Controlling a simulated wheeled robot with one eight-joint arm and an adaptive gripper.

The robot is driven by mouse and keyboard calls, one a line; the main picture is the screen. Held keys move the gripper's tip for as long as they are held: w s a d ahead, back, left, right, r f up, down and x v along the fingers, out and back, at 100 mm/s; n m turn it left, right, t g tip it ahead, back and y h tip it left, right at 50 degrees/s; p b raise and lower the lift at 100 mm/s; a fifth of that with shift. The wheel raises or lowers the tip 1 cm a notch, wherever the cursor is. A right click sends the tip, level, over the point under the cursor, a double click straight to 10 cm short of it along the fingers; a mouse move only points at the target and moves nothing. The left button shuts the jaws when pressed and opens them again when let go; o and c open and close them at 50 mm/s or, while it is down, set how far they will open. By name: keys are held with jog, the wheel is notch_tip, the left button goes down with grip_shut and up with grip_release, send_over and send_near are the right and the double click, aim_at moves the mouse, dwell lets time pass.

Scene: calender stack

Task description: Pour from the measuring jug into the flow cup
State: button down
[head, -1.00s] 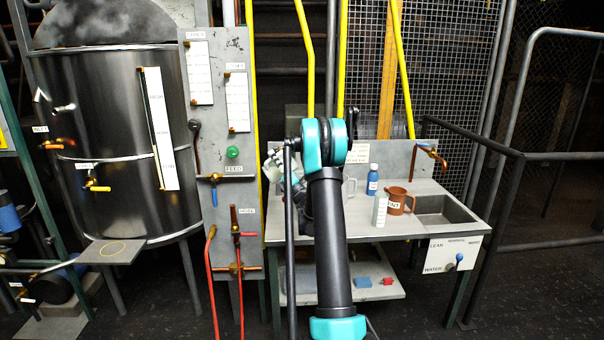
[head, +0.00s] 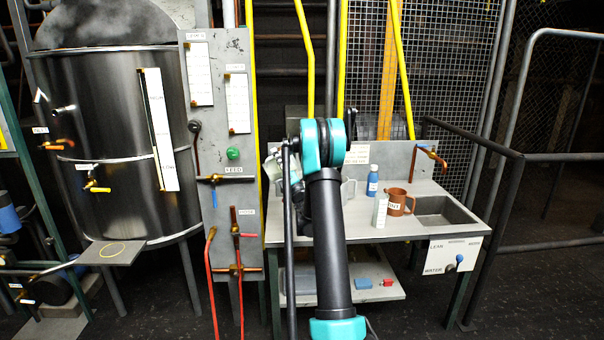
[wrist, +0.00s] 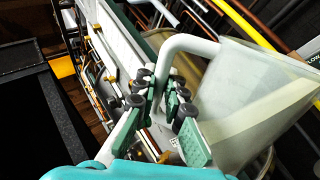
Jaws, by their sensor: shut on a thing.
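My gripper (wrist: 162,100) is shut on the pale handle of the measuring jug (wrist: 250,105), a large translucent vessel at the right of the wrist view. The jug looks tilted in that view, with a pale yellowish tint inside. In the head view my arm hides most of my gripper, and only a pale, blurred part shows left of the upper joint. A clear vessel with a handle (head: 348,189) stands on the bench, partly behind my arm. I cannot tell whether it is the flow cup. No pouring stream can be made out.
A steel tank (head: 120,130) and a grey valve panel (head: 222,140) stand left. A railing (head: 512,200) runs along the right.

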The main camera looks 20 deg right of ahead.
aim_at(285, 151)
jog(key=shift+d+r+m+t+h+b, duration=0.3)
jog(key=shift+r+m+h+b, duration=0.25)
jog(key=shift+m, duration=0.35)
jog(key=shift+d+r+m+t+h+b, duration=0.3)
jog(key=shift+d+m+h+b, duration=0.3)
jog(key=shift+m+h, duration=0.25)
jog(key=shift+d+r+m+t+h+b, duration=0.3)
jog(key=shift+d+m+h+b, duration=0.15)
jog(key=shift+d+m+h, duration=0.4)
dwell(1.0)
jog(key=shift+d+r+m+t+h+b, duration=0.15)
jog(key=shift+d+r+m+h+b, duration=0.1)
jog(key=shift+m+h+b, duration=0.45)
jog(key=shift+d+r+m+t+h+b, duration=0.2)
jog(key=shift+m+h+b, duration=0.25)
jog(key=shift+m+h, duration=0.4)
dwell(0.7)
